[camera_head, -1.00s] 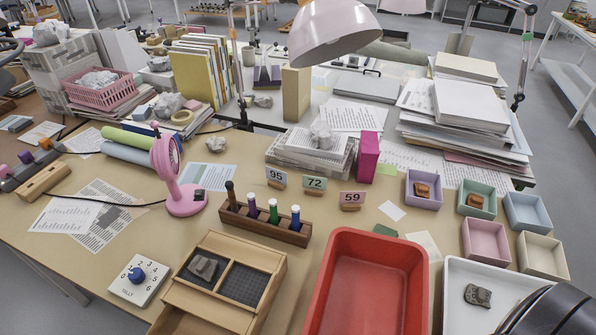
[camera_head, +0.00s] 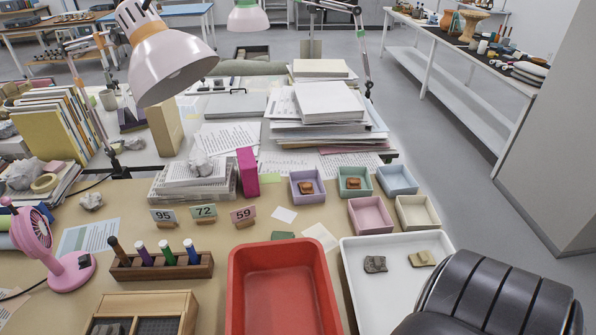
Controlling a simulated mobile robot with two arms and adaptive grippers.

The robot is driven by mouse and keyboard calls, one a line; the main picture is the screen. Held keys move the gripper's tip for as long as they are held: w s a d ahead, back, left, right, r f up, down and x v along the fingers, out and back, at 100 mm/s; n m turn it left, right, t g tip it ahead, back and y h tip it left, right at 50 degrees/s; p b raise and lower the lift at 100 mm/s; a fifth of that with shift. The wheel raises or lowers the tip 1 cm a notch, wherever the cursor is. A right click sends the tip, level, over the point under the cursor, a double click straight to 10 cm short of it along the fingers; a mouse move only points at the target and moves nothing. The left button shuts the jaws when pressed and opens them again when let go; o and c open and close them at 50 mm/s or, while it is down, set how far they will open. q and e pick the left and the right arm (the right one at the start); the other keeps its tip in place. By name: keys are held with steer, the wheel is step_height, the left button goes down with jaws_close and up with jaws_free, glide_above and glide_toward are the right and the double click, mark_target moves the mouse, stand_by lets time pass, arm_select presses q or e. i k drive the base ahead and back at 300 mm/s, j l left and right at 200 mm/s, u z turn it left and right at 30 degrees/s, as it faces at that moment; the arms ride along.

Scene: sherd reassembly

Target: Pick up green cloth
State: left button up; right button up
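A small dark green piece (camera_head: 283,235), which may be the green cloth, lies flat on the tan table just behind the red tub (camera_head: 283,248). Only a low patch of it shows, and its material is too small to tell. A white sheet (camera_head: 320,237) lies to its right. A paler green slip (camera_head: 269,178) lies farther back by the magenta box (camera_head: 248,172).
A white tray (camera_head: 350,285) with two sherds stands right of the tub. Several small coloured boxes (camera_head: 371,217) stand behind it. A wooden rack of tools (camera_head: 160,267) and number cards (camera_head: 204,212) stand left.

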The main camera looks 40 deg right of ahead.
mark_target(274, 236)
steer(key=i+z, duration=0.1)
steer(key=z, duration=1.2)
